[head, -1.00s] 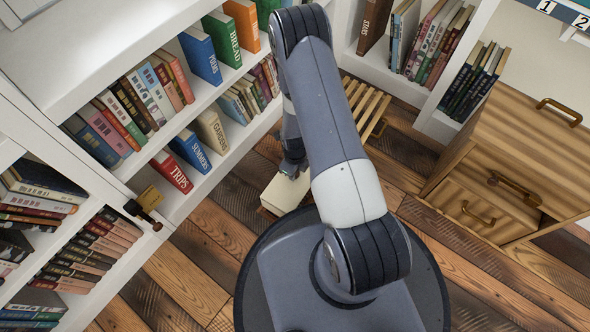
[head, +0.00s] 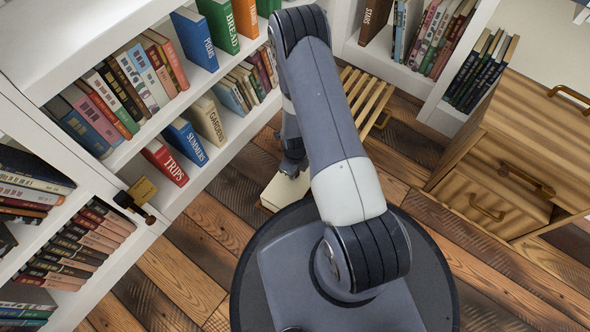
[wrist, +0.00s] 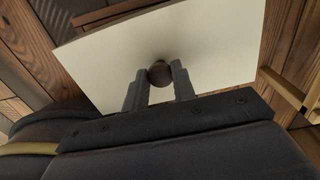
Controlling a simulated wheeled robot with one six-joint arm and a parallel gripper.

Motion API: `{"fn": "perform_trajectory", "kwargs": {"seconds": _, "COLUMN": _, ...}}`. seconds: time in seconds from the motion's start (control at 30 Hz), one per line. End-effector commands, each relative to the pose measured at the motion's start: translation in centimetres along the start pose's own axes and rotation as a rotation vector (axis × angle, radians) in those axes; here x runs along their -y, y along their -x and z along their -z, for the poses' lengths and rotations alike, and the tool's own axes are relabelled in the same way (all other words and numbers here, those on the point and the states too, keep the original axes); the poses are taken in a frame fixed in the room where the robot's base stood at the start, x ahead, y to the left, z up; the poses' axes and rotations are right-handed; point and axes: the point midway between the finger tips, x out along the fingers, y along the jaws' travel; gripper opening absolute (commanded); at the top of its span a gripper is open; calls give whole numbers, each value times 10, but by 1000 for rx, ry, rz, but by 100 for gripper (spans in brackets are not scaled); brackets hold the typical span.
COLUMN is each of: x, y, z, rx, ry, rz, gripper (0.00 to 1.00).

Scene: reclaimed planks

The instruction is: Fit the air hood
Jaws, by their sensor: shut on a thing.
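A pale cream panel (head: 283,192) with a straight edge, which looks like the air hood, is low in front of my base in the head view. My arm and base hide part of it. In the wrist view the panel (wrist: 205,50) spreads broad and flat beneath my gripper, with a round dark brown knob (wrist: 159,73) on it. My gripper (wrist: 158,80) is shut on this knob, one finger on each side. In the head view my gripper (head: 292,166) shows small and dark above the panel. I cannot tell whether the panel touches the floor.
A white bookcase (head: 110,166) full of books stands at left, with a brass-coloured fitting (head: 140,196) on its upright. A slatted wooden piece (head: 366,100) lies just beyond the panel. A wooden drawer cabinet (head: 520,150) stands at right. Plank floor (head: 185,265) is bare at lower left.

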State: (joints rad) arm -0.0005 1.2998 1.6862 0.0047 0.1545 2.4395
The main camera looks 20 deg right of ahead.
Motion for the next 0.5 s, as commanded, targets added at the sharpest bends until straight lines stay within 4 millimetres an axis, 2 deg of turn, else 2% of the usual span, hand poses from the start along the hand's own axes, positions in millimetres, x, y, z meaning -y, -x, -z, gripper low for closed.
{"fn": "perform_trajectory", "kwargs": {"seconds": 0.1, "x": 0, "y": 0, "z": 0, "rx": 0, "ry": 0, "rz": 0, "gripper": 0}}
{"fn": "perform_trajectory", "kwargs": {"seconds": 0.13, "x": 0, "y": 0, "z": 0, "rx": 0, "ry": 0, "rz": 0, "gripper": 26}}
{"fn": "perform_trajectory", "kwargs": {"seconds": 0.43, "x": 0, "y": 0, "z": 0, "rx": 0, "ry": 0, "rz": 0, "gripper": 51}}
{"fn": "perform_trajectory", "kwargs": {"seconds": 0.5, "x": 0, "y": 0, "z": 0, "rx": 0, "ry": 0, "rz": 0, "gripper": 51}}
